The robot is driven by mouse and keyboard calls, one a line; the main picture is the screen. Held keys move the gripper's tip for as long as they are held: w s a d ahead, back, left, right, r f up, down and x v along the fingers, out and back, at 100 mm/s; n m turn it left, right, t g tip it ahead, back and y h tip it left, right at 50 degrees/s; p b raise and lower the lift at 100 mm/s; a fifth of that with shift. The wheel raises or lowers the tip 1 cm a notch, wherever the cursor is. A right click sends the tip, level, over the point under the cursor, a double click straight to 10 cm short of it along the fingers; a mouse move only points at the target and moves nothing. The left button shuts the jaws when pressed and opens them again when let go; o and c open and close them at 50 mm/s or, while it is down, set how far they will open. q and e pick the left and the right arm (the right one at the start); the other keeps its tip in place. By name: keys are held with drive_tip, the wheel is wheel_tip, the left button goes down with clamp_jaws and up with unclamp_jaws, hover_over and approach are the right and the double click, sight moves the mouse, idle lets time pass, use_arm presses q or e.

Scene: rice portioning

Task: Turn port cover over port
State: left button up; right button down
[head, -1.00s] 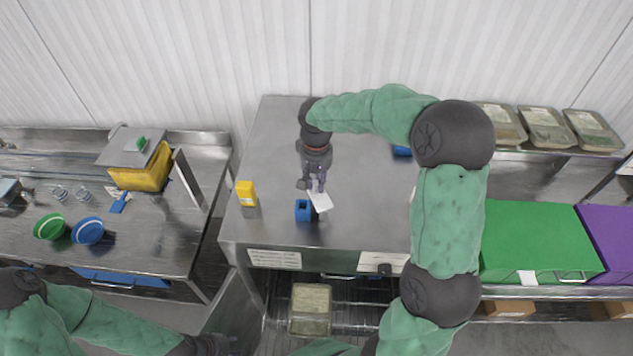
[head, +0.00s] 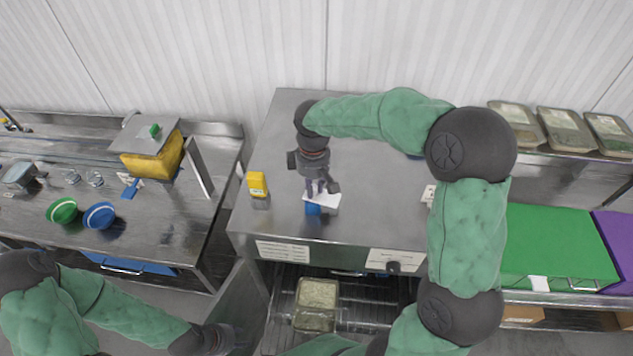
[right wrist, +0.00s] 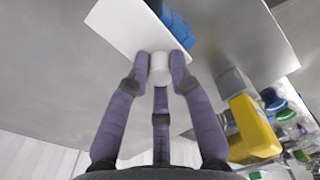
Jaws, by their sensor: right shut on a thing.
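The port cover is a flat white plate (head: 328,199) with a white round knob (right wrist: 161,69). The port is a small blue box (head: 313,210) on the steel table. In the head view the plate lies across the top of the box, and only its blue front shows below. In the right wrist view the plate (right wrist: 125,28) overlaps the blue box (right wrist: 176,26), part of which shows beyond its edge. My right gripper (head: 316,188) points down, its fingers closed around the knob. My left gripper (head: 228,340) is low at the left, away from the table; its fingers are unclear.
A yellow box (head: 257,184) stands left of the port. A left counter holds a green bowl (head: 62,210), a blue bowl (head: 99,215) and a yellow-sided dispenser (head: 150,160). Green (head: 555,240) and purple bins stand at the right. The table behind the port is mostly clear.

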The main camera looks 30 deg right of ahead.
drive_tip(key=shift+s+a+n, duration=0.25)
drive_tip(key=shift+n, duration=0.35)
drive_tip(key=shift+s+a+n, duration=0.25)
drive_tip(key=shift+n, duration=0.35)
drive_tip(key=c, duration=1.1)
unclamp_jaws()
wheel_tip(320, 180, up, 12)
drive_tip(key=shift+f, duration=0.1)
